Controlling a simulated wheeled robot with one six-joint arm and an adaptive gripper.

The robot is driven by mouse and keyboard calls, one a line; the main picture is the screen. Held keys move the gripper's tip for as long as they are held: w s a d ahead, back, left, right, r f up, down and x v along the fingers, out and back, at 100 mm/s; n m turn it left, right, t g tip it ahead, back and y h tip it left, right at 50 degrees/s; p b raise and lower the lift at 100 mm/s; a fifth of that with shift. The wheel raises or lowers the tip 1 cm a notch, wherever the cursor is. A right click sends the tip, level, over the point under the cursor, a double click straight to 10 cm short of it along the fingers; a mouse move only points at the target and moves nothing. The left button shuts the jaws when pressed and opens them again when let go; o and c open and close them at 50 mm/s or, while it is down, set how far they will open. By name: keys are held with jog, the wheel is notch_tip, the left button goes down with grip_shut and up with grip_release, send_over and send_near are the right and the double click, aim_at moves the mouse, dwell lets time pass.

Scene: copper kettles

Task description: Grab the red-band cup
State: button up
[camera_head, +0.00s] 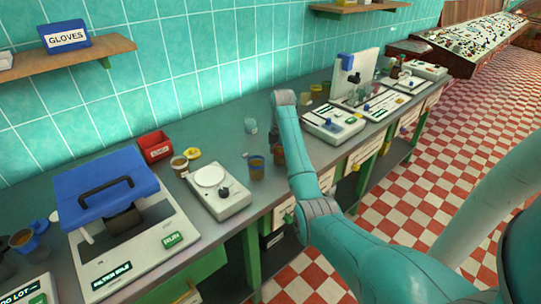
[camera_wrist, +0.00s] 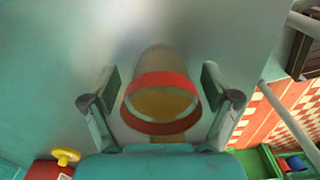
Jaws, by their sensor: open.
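The red-band cup (camera_wrist: 162,84) is a translucent cup with a wide red ring and yellowish-brown contents. In the wrist view it sits in the middle, between the two fingers of my gripper (camera_wrist: 161,92). The fingers are open, one on each side of the cup, and a gap shows on both sides. I cannot tell how deep the fingers reach along it. In the head view my arm hides most of the gripper; a small reddish-brown patch (camera_head: 279,155) beside the arm may be the cup.
A blue-band cup (camera_head: 256,168) stands close by on the grey counter (camera_head: 228,123), left of my arm. A white scale (camera_head: 217,192), a red box (camera_head: 155,146) and a blue-lidded machine (camera_head: 107,184) stand further left. More instruments (camera_head: 334,124) stand to the right.

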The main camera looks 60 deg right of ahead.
jog(key=shift+f, duration=0.25)
jog(key=shift+a, duration=0.1)
jog(key=c, duration=1.3)
jog(key=shift+w+r, duration=0.1)
jog(key=shift+r, duration=0.05)
